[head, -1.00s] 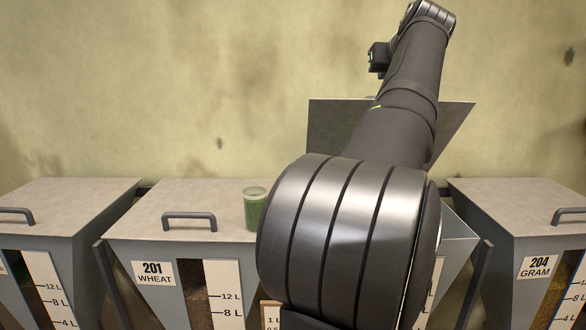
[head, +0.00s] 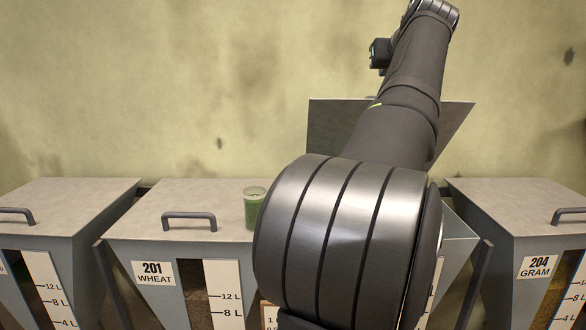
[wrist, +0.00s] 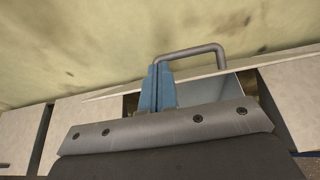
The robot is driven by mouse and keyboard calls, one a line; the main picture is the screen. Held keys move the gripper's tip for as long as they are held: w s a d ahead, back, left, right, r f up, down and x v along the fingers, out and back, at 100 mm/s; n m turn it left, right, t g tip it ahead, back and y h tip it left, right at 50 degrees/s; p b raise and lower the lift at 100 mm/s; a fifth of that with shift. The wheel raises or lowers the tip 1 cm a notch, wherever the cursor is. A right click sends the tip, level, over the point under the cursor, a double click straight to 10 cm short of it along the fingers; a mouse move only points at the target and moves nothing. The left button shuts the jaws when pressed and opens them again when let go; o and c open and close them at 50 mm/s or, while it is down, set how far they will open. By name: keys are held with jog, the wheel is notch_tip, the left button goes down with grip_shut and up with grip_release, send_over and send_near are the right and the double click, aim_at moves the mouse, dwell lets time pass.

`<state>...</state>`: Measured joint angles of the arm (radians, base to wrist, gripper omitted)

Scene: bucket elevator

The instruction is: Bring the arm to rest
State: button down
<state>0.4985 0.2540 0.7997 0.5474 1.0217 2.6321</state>
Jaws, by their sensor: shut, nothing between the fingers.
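My gripper (wrist: 154,88) shows in the wrist view as two blue fingers pressed together, with nothing between them. Behind the fingers is a raised lid (wrist: 210,88) with a grey bar handle (wrist: 190,52); I cannot tell the gap between them. In the head view my arm rises over the middle bins toward the top right. The fingers do not show there. The raised lid (head: 335,125) stands partly hidden behind my arm.
A green container (head: 254,207) stands on the closed lid of the wheat bin 201 (head: 180,200), beside its handle (head: 189,216). The gram bin 204 (head: 530,200) is at the right, another bin (head: 60,200) at the left. The wall behind is bare.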

jog(key=w+f, duration=0.6)
jog(key=shift+w+f, duration=0.15)
jog(key=shift+f, duration=0.15)
jog(key=s+r, duration=0.7)
jog(key=w+f, duration=0.6)
jog(key=w, duration=0.1)
jog(key=shift+w+f, duration=0.3)
jog(key=shift+f, duration=0.1)
jog(key=shift+s+f, duration=0.1)
jog(key=shift+s, duration=0.4)
